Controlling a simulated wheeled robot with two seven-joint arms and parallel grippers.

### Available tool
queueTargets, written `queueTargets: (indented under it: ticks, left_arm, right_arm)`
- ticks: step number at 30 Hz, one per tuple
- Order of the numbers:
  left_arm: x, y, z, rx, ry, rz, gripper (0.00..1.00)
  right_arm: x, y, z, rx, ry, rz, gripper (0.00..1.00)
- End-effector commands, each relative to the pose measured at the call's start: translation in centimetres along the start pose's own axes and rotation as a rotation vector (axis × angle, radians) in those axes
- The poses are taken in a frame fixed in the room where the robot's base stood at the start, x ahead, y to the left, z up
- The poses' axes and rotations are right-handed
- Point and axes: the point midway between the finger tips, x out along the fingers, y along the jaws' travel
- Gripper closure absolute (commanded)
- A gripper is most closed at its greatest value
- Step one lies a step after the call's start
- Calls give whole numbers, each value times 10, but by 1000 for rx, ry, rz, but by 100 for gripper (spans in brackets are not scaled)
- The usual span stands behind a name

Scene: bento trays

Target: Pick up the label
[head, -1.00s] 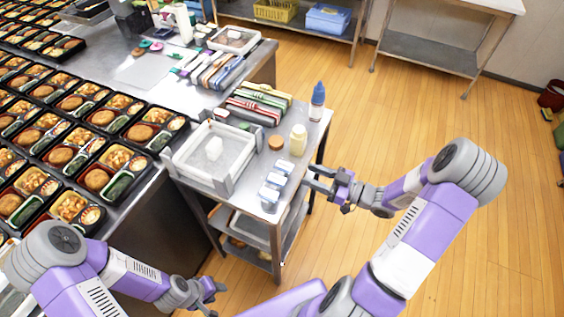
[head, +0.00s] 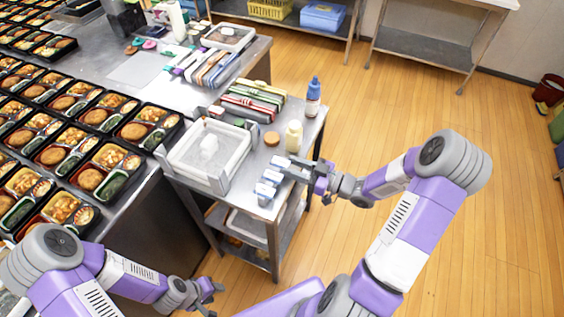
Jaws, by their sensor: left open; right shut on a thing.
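Several small white and blue label pieces stand in a short row at the front right of the small steel cart (head: 250,212). My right gripper (head: 290,165) is shut on the farthest label (head: 280,162), which still appears to be at its place in the row; I cannot tell whether it is clear of the cart top. The middle label (head: 272,176) and the nearest label (head: 264,190) stand just in front of it. My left gripper (head: 212,294) is open and empty, low down left of the cart.
A clear-walled white tray (head: 185,168) holds a white item left of the labels. A cream bottle (head: 293,136), a brown round lid (head: 271,139) and a blue-capped bottle (head: 313,97) stand behind them. Bento trays fill the table at left.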

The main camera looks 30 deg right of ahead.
Motion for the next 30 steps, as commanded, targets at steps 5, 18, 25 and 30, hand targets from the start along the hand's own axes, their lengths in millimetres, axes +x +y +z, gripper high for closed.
queueTargets:
  ticks: [5, 18, 25, 30]
  left_arm:
    - [-2, 1, 0, 0, 0, 0, 57]
    - [-30, 11, 1, 0, 0, 0, 57]
    - [-34, 13, 2, 0, 0, 0, 57]
    - [-33, 12, 2, 0, 0, 0, 57]
  right_arm:
    - [0, 0, -4, -1, 0, 0, 92]
    - [0, 0, -85, -5, 1, -1, 92]
    - [0, 0, -100, 0, 0, -1, 92]
    - [0, 0, -100, 1, 0, 0, 92]
